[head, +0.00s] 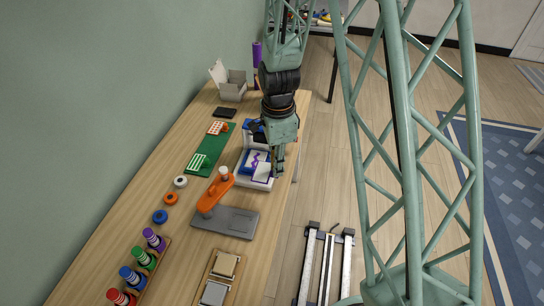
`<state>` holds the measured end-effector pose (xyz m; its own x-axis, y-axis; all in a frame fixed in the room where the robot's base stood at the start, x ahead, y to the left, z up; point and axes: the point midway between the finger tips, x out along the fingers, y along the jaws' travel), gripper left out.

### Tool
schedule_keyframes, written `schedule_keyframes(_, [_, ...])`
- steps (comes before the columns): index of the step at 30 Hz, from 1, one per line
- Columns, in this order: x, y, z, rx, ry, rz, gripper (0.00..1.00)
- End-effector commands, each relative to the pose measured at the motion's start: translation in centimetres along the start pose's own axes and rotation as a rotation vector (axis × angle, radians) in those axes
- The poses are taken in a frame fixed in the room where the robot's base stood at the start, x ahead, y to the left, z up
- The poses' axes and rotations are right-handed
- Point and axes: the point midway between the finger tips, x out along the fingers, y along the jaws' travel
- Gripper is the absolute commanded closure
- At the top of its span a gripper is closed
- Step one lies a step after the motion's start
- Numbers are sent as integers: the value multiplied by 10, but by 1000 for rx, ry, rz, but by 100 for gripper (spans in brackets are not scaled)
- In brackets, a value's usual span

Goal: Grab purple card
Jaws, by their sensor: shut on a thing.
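My gripper (277,171) points down at the right side of a white and blue holder (242,180) on the bench. It is shut on a card with purple marks, the purple card (262,171), which looks pale on the side facing me. The card is tilted over the holder's right part. Its edge at the fingers is partly hidden, and I cannot tell whether it still touches the holder.
An orange-handled press (212,193) on a grey base stands just in front. A green mat (211,150) lies to the left. An open box (231,84) stands at the back. Colored spools and several marked bottles (146,258) line the left. The bench edge is close on the right.

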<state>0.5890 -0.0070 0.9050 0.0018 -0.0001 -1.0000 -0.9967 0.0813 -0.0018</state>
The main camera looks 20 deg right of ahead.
Motion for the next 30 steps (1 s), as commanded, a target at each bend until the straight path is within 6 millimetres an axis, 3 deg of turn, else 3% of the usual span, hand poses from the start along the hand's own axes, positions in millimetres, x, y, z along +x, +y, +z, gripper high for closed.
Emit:
schedule_keyframes(6, [-4, 34, -2, 0, 0, 0, 97])
schedule_keyframes(12, [-5, 51, -4, 0, 0, -1, 97])
schedule_keyframes(30, [-6, 57, -4, 0, 0, -1, 97])
